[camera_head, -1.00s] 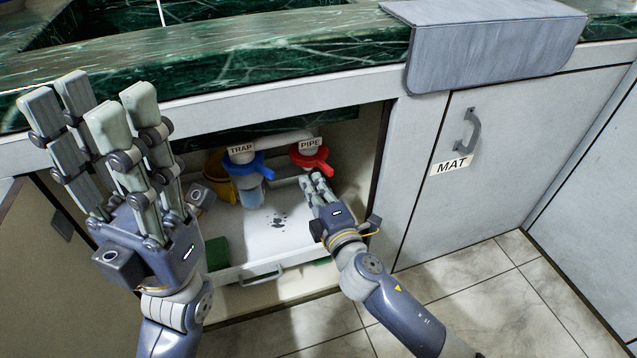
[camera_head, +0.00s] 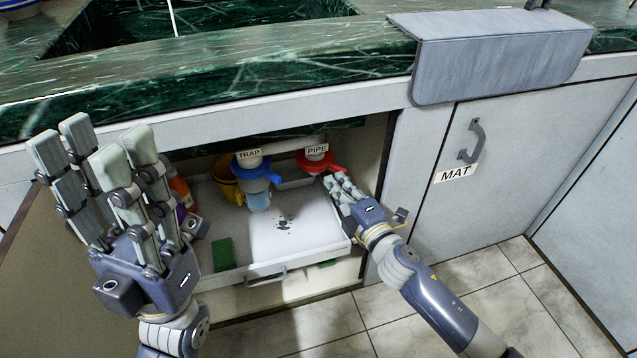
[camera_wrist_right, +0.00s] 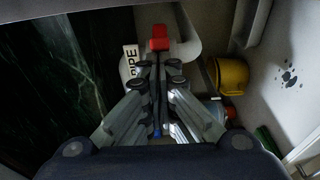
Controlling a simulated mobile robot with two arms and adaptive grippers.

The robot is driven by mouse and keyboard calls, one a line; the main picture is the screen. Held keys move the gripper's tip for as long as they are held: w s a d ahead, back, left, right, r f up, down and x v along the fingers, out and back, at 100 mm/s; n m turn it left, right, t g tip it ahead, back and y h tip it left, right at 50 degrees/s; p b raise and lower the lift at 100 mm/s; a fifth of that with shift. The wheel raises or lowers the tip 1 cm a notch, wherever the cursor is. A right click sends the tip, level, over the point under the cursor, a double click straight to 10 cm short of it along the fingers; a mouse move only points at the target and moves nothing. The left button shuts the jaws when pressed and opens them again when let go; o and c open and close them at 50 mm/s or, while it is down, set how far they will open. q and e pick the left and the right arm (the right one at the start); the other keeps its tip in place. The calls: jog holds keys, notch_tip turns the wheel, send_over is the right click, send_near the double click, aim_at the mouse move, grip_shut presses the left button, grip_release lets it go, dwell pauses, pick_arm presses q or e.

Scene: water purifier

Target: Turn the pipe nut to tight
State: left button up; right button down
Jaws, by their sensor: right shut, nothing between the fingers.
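The red pipe nut (camera_head: 316,160) sits under the PIPE label (camera_head: 317,149) inside the open cabinet, with its handle pointing right. My right gripper (camera_head: 340,183) is shut and empty, its fingertips just below and right of the nut, at its handle; I cannot tell whether they touch. In the right wrist view a red part of the nut (camera_wrist_right: 159,44) shows just beyond the closed fingertips (camera_wrist_right: 157,72), beside the PIPE label. The rest of the nut is hidden behind the fingers there. My left gripper (camera_head: 95,145) is raised open and empty at the left, in front of the cabinet.
A blue trap nut (camera_head: 256,172) hangs left of the red one. A yellow container (camera_head: 226,182) stands behind it. A white drawer tray (camera_head: 325,243) holding a green sponge (camera_head: 222,254) lies below. The MAT door (camera_head: 500,160) is closed at the right.

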jog(key=shift+d, duration=0.15)
jog(key=v, duration=1.2)
